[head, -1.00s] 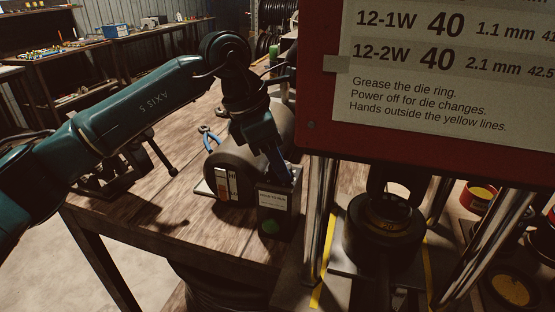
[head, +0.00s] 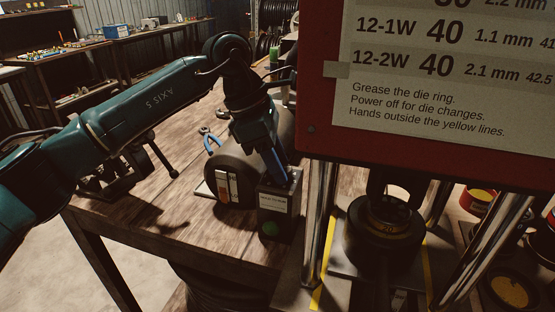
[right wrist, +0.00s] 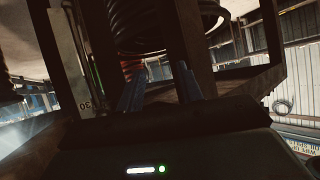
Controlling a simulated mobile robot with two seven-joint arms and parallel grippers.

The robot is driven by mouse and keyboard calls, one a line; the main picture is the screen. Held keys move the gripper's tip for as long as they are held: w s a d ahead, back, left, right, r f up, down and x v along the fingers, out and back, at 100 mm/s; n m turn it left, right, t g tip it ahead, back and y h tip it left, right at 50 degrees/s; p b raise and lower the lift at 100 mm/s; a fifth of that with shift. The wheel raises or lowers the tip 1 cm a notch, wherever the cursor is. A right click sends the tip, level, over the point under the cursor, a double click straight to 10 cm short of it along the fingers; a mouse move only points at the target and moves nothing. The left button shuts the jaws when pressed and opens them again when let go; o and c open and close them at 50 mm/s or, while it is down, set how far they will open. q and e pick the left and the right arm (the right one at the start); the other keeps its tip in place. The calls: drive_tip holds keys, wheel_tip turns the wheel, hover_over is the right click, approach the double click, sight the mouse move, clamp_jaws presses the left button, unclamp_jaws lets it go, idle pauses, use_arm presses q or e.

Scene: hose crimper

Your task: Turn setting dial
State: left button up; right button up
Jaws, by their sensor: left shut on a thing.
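A dark grey control box (head: 278,222) with a pale label and a green button (head: 270,229) on its front stands near the table edge, left of the press, in the head view. My left gripper (head: 286,178) reaches down to the top of this box. Its blue fingers are shut on the setting dial there, which the fingertips hide almost wholly. My right gripper (right wrist: 160,84) shows in the right wrist view with its two fingers apart. I see nothing held between them; dark beams stand behind.
The red-framed sign (head: 440,80) hangs close on the right. Below it are the press's chrome columns (head: 319,220) and a black die (head: 385,230) between yellow lines. Blue-handled pliers (head: 211,140) lie behind the box.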

use_arm(q)
drive_tip(key=o, duration=1)
drive_tip(key=v, duration=1.3)
drive_tip(key=shift+r+b, duration=0.15)
drive_tip(key=shift+b, duration=0.15)
